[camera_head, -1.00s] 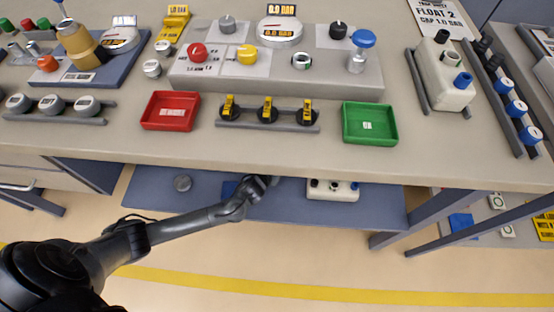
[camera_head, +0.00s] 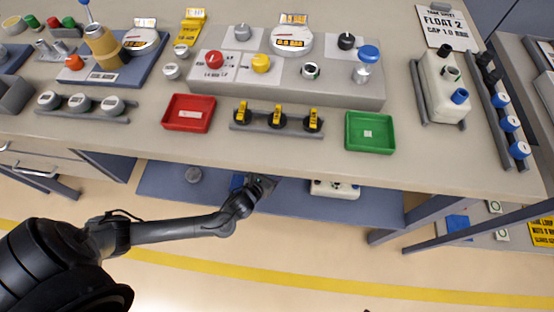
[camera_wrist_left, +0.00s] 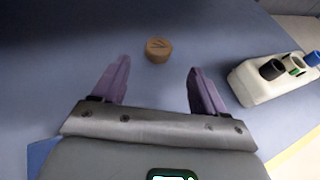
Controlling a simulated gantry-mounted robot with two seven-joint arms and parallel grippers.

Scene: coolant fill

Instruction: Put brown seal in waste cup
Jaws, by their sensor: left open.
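The brown seal (camera_wrist_left: 158,49) is a small round disc with a dark mark on top. It lies on the blue lower shelf in the left wrist view. My left gripper (camera_wrist_left: 159,66) is open and empty, its purple fingers apart on either side of the seal's line. The seal sits just past the fingertips, roughly centred between them, not gripped. In the head view my left gripper (camera_head: 265,183) is under the bench's front edge, and I cannot make out the seal there. I cannot identify a waste cup for sure. My right gripper is not in view.
A white block (camera_wrist_left: 275,76) with black, green and blue ports stands right of the gripper on the lower shelf (camera_head: 375,205).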

